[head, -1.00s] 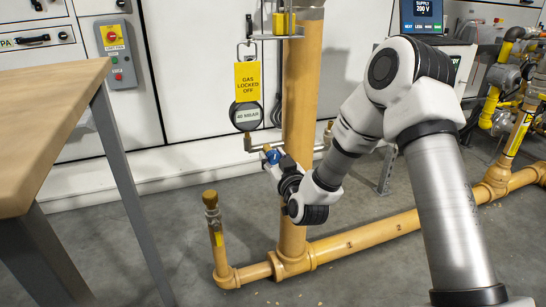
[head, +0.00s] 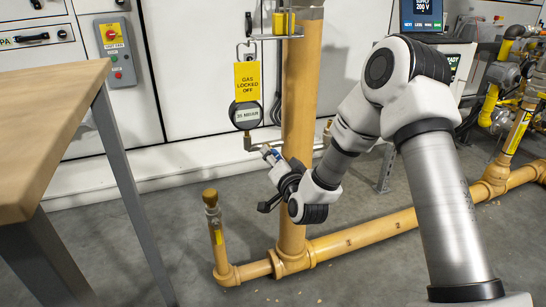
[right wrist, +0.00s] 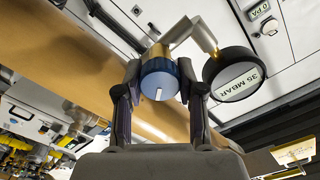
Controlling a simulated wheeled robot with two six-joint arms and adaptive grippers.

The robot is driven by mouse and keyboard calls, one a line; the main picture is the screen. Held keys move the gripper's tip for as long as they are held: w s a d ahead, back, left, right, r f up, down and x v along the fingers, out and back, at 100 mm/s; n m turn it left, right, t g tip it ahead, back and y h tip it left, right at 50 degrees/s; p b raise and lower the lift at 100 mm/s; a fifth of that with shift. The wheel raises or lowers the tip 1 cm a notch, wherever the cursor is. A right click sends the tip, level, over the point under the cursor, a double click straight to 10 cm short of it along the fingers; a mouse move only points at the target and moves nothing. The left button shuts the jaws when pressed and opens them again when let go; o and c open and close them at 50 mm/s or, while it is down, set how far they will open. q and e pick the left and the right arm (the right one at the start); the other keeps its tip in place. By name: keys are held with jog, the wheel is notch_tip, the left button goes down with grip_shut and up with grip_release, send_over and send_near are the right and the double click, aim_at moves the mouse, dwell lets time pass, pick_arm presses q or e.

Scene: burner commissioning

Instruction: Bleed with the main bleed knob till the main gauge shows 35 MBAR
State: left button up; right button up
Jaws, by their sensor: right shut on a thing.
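The main gauge (head: 246,115) hangs at the upright yellow pipe and reads 35 MBAR. It also shows in the right wrist view (right wrist: 236,74), with the same reading. The main bleed knob (right wrist: 160,80) is blue with a white mark on its face, and it sits below the gauge beside the pipe. My right gripper (head: 272,157) is shut on the knob, with one finger on each side of it in the right wrist view (right wrist: 160,92). In the head view the gripper mostly hides the knob. My left gripper is not in view.
A yellow tag (head: 247,76) reading GAS LOCKED OFF hangs just above the gauge. The thick upright yellow pipe (head: 301,100) stands right behind my gripper. A capped pipe stub (head: 214,225) rises lower left. A wooden table (head: 45,120) fills the left side.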

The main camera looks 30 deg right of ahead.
dwell(0.3)
jog(key=o, duration=1.2)
jog(key=shift+c, duration=0.2)
jog(key=v, duration=0.7)
jog(key=shift+s, duration=0.3)
